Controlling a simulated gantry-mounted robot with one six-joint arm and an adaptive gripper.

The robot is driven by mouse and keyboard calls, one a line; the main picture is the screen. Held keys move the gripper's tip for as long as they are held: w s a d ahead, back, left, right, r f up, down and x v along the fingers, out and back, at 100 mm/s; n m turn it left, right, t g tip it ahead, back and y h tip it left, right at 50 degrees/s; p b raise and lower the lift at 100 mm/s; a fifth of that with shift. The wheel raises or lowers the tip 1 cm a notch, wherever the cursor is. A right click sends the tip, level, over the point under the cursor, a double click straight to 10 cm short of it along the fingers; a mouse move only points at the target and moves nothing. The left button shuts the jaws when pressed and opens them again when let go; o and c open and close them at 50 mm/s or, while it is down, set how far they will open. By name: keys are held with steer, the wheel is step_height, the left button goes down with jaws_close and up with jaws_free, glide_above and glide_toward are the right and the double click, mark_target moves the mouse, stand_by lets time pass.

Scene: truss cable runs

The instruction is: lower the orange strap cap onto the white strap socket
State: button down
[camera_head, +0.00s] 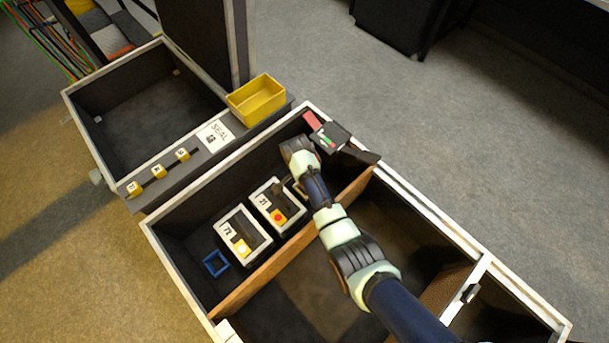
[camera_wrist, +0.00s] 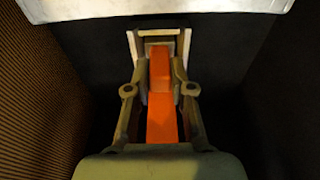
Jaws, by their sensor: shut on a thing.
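The orange strap cap (camera_wrist: 162,118) is a long bright orange piece. In the wrist view it lies between the two fingers of my gripper (camera_wrist: 160,72), which is shut on it. White upright pieces (camera_wrist: 134,46) frame the fingertips, apparently the white strap socket; I cannot tell whether the cap touches it. In the head view my gripper (camera_head: 284,188) is small and dark, low inside the case beside the white-framed unit marked 21 (camera_head: 266,189). The cap cannot be made out there.
A second white-framed unit (camera_head: 228,220) and a blue frame (camera_head: 215,263) sit in the same compartment. A wooden divider (camera_head: 265,276) and white case rims (camera_head: 172,253) bound it. A yellow bin (camera_head: 256,99) stands on the left case's edge. A red piece (camera_head: 312,121) lies near the back rim.

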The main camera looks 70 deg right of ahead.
steer(key=shift+f, duration=0.1)
steer(key=c, duration=0.9)
jaws_free()
steer(key=shift+c, duration=0.2)
step_height(320, 180, up, 12)
steer(key=a, duration=0.1)
steer(key=shift+w+a, duration=0.2)
steer(key=shift+w, duration=0.15)
